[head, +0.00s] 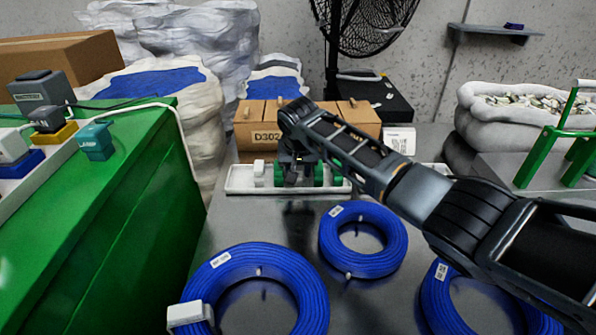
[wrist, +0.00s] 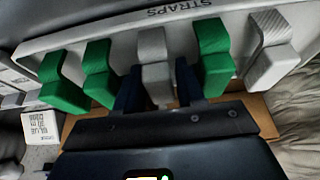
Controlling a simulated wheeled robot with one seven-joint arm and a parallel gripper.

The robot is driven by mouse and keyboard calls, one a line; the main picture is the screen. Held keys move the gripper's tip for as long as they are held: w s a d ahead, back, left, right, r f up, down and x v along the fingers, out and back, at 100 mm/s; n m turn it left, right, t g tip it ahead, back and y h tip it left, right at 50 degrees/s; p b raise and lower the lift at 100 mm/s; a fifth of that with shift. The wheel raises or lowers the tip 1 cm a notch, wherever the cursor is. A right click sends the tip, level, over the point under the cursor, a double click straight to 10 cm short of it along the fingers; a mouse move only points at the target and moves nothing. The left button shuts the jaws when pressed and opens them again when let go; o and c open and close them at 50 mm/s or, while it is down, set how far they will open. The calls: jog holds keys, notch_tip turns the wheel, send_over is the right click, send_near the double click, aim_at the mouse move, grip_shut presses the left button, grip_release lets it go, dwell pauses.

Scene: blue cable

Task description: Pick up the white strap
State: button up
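A white tray (head: 240,184) marked STRAPS stands on the metal table and holds green and white straps; its rim also shows in the wrist view (wrist: 105,29). My gripper (wrist: 159,75) is down at the tray. Its two dark fingers stand on either side of the middle white strap (wrist: 154,57), and a small gap shows by the right finger, so it looks open around it. Another white strap (wrist: 270,52) sits at the tray's end, also in the head view (head: 259,170). Green straps (wrist: 212,58) stand on both sides of the middle one. My gripper hides the middle strap in the head view.
Cardboard boxes (head: 262,126) and a white labelled box (head: 399,141) stand behind. A green bench (head: 110,200) is at left.

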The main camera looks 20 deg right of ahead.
jog(key=c, duration=0.7)
jog(key=shift+r, duration=0.15)
